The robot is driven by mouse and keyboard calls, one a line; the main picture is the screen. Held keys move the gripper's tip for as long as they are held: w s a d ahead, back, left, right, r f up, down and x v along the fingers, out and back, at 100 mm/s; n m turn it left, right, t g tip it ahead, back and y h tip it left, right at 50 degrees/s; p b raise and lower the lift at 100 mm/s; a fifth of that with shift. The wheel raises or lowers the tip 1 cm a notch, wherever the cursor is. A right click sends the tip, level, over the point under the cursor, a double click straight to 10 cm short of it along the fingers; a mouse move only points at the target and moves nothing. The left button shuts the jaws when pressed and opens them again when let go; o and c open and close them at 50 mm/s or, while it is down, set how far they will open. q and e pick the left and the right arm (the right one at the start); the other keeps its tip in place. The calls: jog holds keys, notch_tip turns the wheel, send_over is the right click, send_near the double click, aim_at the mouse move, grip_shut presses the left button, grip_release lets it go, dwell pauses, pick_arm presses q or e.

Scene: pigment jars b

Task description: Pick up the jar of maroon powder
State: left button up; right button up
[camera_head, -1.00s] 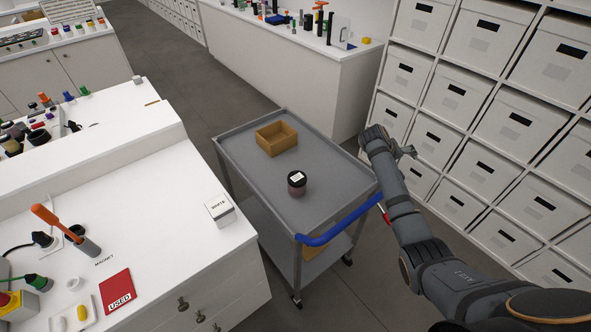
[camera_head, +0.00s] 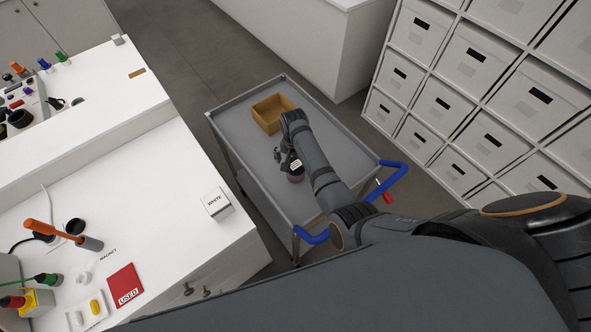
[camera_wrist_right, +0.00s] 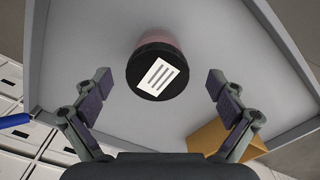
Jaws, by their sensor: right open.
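The jar of maroon powder (camera_head: 296,178) stands upright on the grey cart, with a black lid and a white label on top. My right gripper (camera_head: 283,160) is over the cart at the jar, and my forearm hides part of the cart. In the right wrist view the jar (camera_wrist_right: 157,70) shows from above, between the two open fingers of the right gripper (camera_wrist_right: 159,84). Neither finger touches it there; gaps show on both sides. My left gripper is out of view.
A tan open box (camera_head: 268,122) sits on the cart (camera_head: 235,125) beyond the jar, close to the gripper; it also shows in the wrist view (camera_wrist_right: 205,138). The cart has a raised rim and a blue handle (camera_head: 312,237). A white counter (camera_head: 150,190) stands left, shelves of boxes right.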

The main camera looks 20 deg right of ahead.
aim_at(295, 163)
jog(key=shift+w+d+f, duration=0.15)
jog(key=shift+w+f, duration=0.5)
jog(key=shift+s+d+f+b, duration=0.15)
jog(key=shift+f+b, duration=0.45)
jog(key=shift+f, duration=0.3)
jog(key=f+b, duration=0.2)
jog(key=b, duration=0.1)
jog(key=shift+s+f, duration=0.3)
jog(key=shift+s, duration=0.05)
jog(key=shift+w+f+b, duration=0.1)
jog(key=shift+f+b, duration=0.25)
jog(key=shift+b, duration=0.2)
jog(key=shift+r, duration=0.15)
jog(key=c, duration=0.7)
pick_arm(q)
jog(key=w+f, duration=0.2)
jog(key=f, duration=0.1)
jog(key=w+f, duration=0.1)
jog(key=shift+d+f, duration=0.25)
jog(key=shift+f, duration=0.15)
pick_arm(e)
jog(key=c, duration=0.7)
